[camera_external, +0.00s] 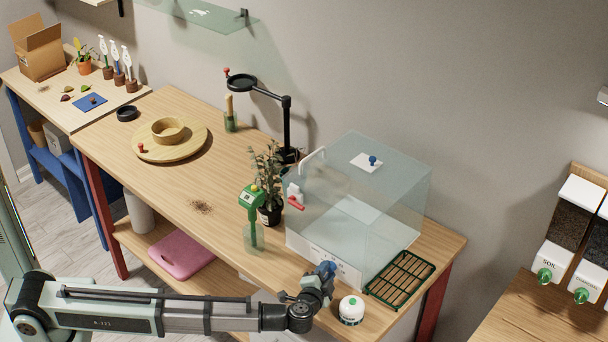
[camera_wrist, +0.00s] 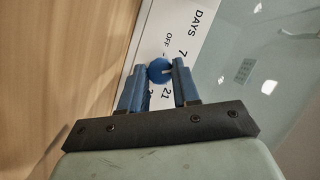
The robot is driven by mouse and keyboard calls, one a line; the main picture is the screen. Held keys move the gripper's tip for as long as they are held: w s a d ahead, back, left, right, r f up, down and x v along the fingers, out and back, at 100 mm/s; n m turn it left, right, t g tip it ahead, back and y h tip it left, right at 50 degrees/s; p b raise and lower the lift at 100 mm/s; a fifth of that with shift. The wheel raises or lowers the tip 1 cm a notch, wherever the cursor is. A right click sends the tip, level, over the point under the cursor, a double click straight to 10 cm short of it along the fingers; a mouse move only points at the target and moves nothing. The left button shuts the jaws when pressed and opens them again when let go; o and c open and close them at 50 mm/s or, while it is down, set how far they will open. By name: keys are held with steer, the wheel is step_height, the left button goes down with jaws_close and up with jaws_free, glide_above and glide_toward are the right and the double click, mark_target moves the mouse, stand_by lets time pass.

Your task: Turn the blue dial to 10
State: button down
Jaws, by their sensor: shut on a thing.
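The blue dial (camera_wrist: 159,70) is round and sits on a white strip (camera_wrist: 149,60) printed with DAYS, OFF, 7 and 21; another number is partly hidden by a finger. A small pale mark shows on the dial, but I cannot read exactly which number it points at. My gripper (camera_wrist: 160,82) has blue fingers, one on each side of the dial, shut on it. In the external view my gripper (camera_external: 326,270) is at the low front edge of the clear box (camera_external: 385,225), and it hides the dial there. The white strip (camera_external: 308,253) runs along that front edge.
A white round jar (camera_external: 351,311) stands close right of my gripper, with a green-rimmed rack (camera_external: 400,279) behind it. A green-topped bottle (camera_external: 252,220) and a potted plant (camera_external: 269,185) stand to the left.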

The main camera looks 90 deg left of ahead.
steer(key=c, duration=0.8)
jaws_free()
steer(key=v, duration=1.4)
steer(key=shift+a, duration=0.1)
